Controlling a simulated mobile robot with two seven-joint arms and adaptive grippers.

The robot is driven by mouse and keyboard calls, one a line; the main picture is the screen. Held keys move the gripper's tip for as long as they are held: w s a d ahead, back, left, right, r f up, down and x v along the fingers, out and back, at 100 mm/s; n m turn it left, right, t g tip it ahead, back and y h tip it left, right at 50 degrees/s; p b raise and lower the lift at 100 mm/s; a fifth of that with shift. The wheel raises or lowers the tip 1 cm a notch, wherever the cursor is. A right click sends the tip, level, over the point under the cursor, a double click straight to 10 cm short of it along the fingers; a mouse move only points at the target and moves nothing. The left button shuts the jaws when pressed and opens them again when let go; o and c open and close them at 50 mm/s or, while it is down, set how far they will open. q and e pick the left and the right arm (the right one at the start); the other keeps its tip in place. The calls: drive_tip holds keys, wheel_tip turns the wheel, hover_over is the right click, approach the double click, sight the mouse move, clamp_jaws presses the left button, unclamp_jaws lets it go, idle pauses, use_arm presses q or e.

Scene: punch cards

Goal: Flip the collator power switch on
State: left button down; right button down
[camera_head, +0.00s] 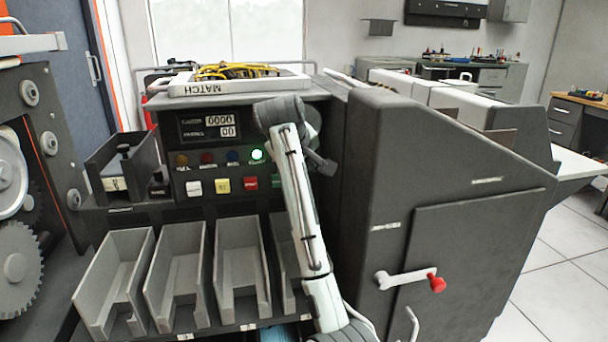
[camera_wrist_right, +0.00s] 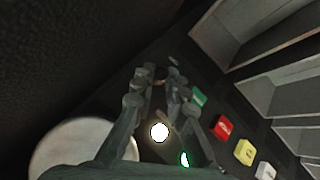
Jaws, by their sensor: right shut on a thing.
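The collator (camera_head: 330,130) is a dark grey machine with a front control panel (camera_head: 215,165). My right arm crosses in front of the panel's right end and hides that part. My right gripper (camera_head: 322,163) is at that end; in the right wrist view its fingertips (camera_wrist_right: 160,82) are close together against the dark panel. They are shut on a small piece, seemingly the power switch, mostly covered by the fingers. A bright white lamp (camera_wrist_right: 159,132) glows between the fingers. My left gripper is not in view.
White, yellow, red and green buttons (camera_head: 250,183) sit below the lamps, close to my right gripper. Grey card bins (camera_head: 240,262) stand below the panel. A MATCH-labelled tray (camera_head: 235,86) with yellow cables lies on top. A red-knobbed crank (camera_head: 437,284) sticks out at right.

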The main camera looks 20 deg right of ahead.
drive_tip(key=shift+w+r+g, duration=0.2)
drive_tip(key=shift+r+g, duration=0.05)
drive_tip(key=shift+g, duration=0.45)
drive_tip(key=c, duration=1.6)
unclamp_jaws()
drive_tip(key=shift+o, duration=0.2)
drive_tip(key=v, duration=1.2)
drive_tip(key=shift+w+d+r, duration=0.2)
drive_tip(key=shift+d, duration=0.05)
